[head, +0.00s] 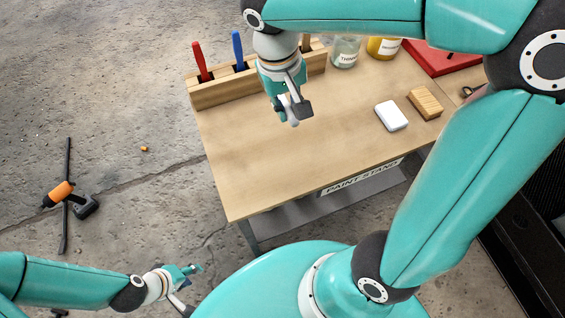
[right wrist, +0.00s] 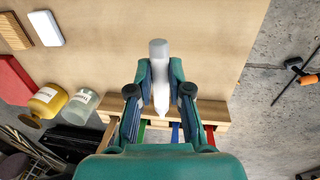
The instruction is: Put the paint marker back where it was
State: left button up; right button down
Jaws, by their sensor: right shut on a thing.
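My right gripper (head: 291,104) is shut on a white-grey paint marker (right wrist: 158,60) and holds it above the stand top, in front of the wooden rack (head: 225,90). In the right wrist view the marker sits between the two fingers (right wrist: 160,75), its narrow end pointing toward the rack. A red item (head: 201,60) and a blue item (head: 238,50) stand upright in the rack. A green item (right wrist: 142,130) also shows there in the wrist view, partly hidden by the gripper. My left gripper (head: 188,283) is open and empty, low at the left.
A thinner jar (head: 345,52), a yellow jar (head: 382,47) and a red case (head: 440,58) stand along the back. A white block (head: 391,116) and a wooden block (head: 425,102) lie at the right. The stand's front left is clear. A drill (head: 70,197) lies on the floor.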

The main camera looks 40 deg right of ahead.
jog(key=shift+s+d+f, duration=0.1)
jog(key=shift+s+f, duration=0.15)
jog(key=shift+f, duration=0.25)
jog(key=b, duration=0.2)
send_over(289, 162)
jog(key=f, duration=1.4)
jog(key=shift+a+f, duration=0.2)
jog(key=shift+f, duration=0.05)
jog(key=shift+f+b, duration=0.3)
jog(key=shift+f, duration=1.8)
jog(key=shift+f, duration=0.2)
jog(key=c, duration=1.1)
grip_release()
jog(key=shift+r, duration=0.1)
